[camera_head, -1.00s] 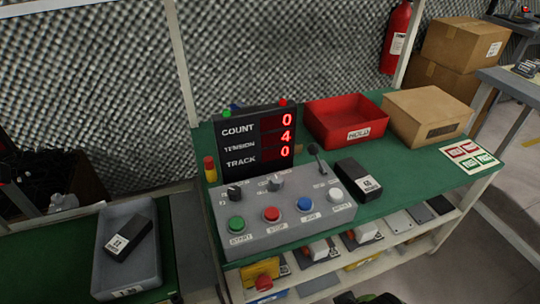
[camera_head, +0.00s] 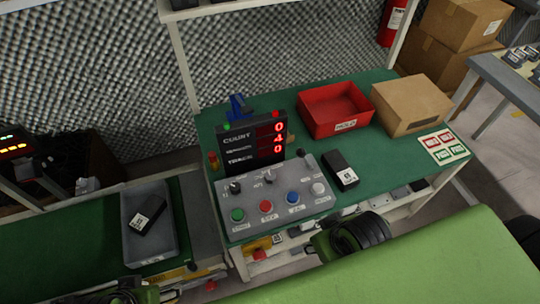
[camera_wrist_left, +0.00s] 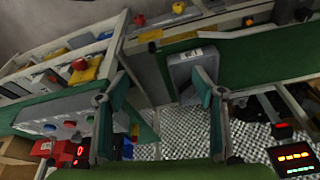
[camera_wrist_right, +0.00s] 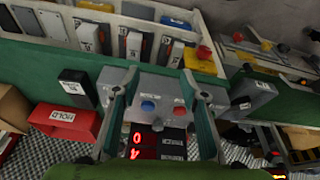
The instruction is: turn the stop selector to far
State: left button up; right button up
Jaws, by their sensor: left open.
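The grey control panel (camera_head: 275,199) sits on the green table, with green, red, blue and white buttons along its front. Two dark-and-grey rotary knobs stand behind them, the left knob (camera_head: 235,187) and the middle knob (camera_head: 269,177). Their labels are too small to tell which is the stop selector or its setting. My right gripper (camera_wrist_right: 160,74) is open and empty; its fingers frame the panel in the right wrist view, apart from it as far as I can tell. My left gripper (camera_wrist_left: 162,78) is open and empty, with a grey tray (camera_wrist_left: 190,68) beyond its fingers.
A black display (camera_head: 252,147) with red digits stands behind the panel. A black labelled box (camera_head: 341,170) lies right of the panel. A red bin (camera_head: 335,110) and a cardboard box (camera_head: 411,107) stand farther back.

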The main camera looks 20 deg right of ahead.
pick_arm(q)
notch_tip(320, 180, up, 6)
jog(key=p, duration=0.7)
pick_arm(e)
notch_tip(320, 180, up, 8)
jog(key=w+a, duration=0.1)
pick_arm(q)
jog(key=s+f+g+p, duration=0.2)
jog(key=s+f+p, duration=0.15)
jog(key=f, duration=1.95)
pick_arm(e)
notch_tip(320, 180, up, 2)
jog(key=n+g, duration=0.4)
send_over(270, 176)
pick_arm(q)
jog(key=s+a+f, duration=0.3)
jog(key=s+f, duration=0.9)
jog(key=s, duration=0.3)
jog(key=shift+s+g, duration=0.3)
pick_arm(e)
jog(key=shift+t+h, duration=0.3)
jog(key=shift+h, duration=0.1)
notch_tip(270, 176, down, 13)
jog(key=shift+r, duration=0.2)
jog(key=shift+c, duration=0.5)
jog(key=c, duration=1)
